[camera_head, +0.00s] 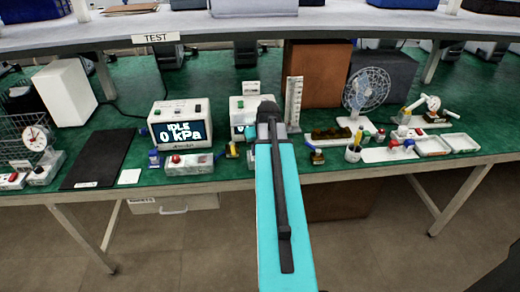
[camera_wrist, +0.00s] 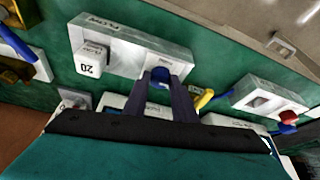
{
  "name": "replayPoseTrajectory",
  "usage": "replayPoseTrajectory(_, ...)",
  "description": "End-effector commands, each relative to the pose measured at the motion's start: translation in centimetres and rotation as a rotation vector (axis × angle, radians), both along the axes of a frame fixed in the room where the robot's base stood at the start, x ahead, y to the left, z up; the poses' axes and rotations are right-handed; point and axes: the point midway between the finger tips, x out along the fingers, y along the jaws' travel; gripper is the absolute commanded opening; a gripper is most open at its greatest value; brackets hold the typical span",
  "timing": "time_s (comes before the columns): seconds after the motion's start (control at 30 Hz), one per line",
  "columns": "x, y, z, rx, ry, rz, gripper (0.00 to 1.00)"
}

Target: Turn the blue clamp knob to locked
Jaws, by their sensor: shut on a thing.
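In the wrist view a blue knob (camera_wrist: 160,76) stands at the lower right edge of a white panel (camera_wrist: 105,36) marked FLOW. The two dark fingers of my gripper (camera_wrist: 163,80) are on either side of the knob and shut on it. Only part of the knob shows between the fingers, and I cannot read its position mark or tell which way it is turned. In the head view my teal arm covers the gripper and the knob.
In the head view a pump display (camera_head: 180,125) reads IDLE, 0 kPa. A fan (camera_head: 368,92) and small trays (camera_head: 432,146) stand to the right on the green bench.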

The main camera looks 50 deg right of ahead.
Motion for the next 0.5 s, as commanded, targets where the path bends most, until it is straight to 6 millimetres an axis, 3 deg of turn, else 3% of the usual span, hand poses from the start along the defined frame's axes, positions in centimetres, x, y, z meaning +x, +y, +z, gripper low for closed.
replayPoseTrajectory(0.4, -0.01, -0.06, 0.02, -0.002, -0.001, -0.029, 0.02)
replayPoseTrajectory(0.43, -0.01, -0.07, 0.02, -0.002, -0.001, -0.029, 0.28)
replayPoseTrajectory(0.5, -0.01, -0.07, 0.02, -0.002, -0.001, -0.029, 0.4)
